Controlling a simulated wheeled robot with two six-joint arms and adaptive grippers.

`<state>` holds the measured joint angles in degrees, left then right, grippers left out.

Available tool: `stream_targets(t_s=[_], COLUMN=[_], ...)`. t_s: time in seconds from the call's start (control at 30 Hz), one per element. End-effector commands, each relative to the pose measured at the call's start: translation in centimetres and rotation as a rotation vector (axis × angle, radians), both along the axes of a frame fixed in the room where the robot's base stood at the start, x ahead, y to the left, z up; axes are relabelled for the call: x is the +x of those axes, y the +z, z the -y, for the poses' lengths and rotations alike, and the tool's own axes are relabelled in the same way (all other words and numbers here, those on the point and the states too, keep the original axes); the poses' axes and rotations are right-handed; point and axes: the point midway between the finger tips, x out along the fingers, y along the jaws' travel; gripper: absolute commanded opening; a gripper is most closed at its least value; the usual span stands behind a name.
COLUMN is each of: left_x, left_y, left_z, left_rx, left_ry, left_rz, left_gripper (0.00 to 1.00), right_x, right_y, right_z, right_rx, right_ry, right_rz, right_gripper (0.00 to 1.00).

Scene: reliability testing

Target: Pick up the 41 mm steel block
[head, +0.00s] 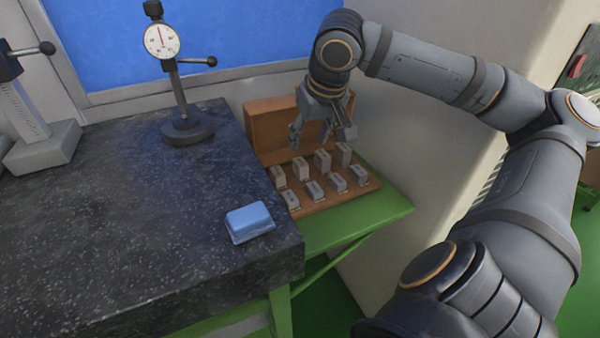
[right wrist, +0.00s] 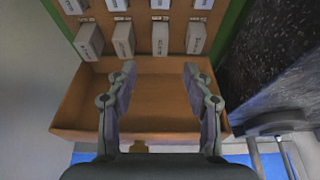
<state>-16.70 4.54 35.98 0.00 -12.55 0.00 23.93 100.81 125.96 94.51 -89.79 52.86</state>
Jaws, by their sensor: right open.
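Several grey steel blocks stand in two rows in an open wooden case (head: 322,201). The back row includes a block (head: 322,160) near my right gripper, and the front row has shorter-looking ones (head: 314,190). Their markings are too small to read, so I cannot tell which is the 41 mm block. My right gripper (head: 322,134) is open and empty above the back of the case, in front of its raised lid (head: 268,128). In the right wrist view my open fingers (right wrist: 159,76) point toward the nearer row, with a block (right wrist: 160,39) ahead between them, apart from it.
The case lies on a green shelf (head: 385,207) beside a dark granite plate (head: 110,220). On the plate are a dial gauge stand (head: 187,130), a blue box-like item (head: 249,221) and a grey height gauge (head: 45,147). A pale wall (head: 410,160) is close on the right.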

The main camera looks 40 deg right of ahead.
Motion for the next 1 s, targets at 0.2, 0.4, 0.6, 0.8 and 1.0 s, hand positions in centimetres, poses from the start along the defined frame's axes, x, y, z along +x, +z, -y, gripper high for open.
stream_targets(t_s=[0.2, 0.4, 0.6, 0.8, 1.0], left_x=[-0.7, -1.2, -1.2, -1.2, -1.2], left_y=[-1.1, -1.4, -1.7, -1.3, -1.3], left_z=[0.0, 0.0, 0.0, 0.0, 0.0], left_rx=[0.0, 0.001, 0.001, 0.001, 0.001], left_ry=[0.001, 0.0, 0.0, 0.0, 0.0], left_rz=[-0.01, -0.019, -0.019, -0.019, -0.019], left_gripper=[0.4, 0.4, 0.4, 0.4, 0.4], right_x=[1.0, 1.9, 2.2, 3.3, 3.7], right_y=[-2.8, -4.7, -5.8, -8.6, -9.5], right_z=[0.3, 0.6, 0.7, 1.2, 1.3], right_rx=[0.001, 0.001, 0.002, -0.001, 0.0], right_ry=[0.0, 0.0, 0.0, 0.0, 0.001], right_rz=[-0.004, -0.002, -0.002, -0.006, 0.0], right_gripper=[0.51, 0.51, 0.51, 0.51, 0.51])
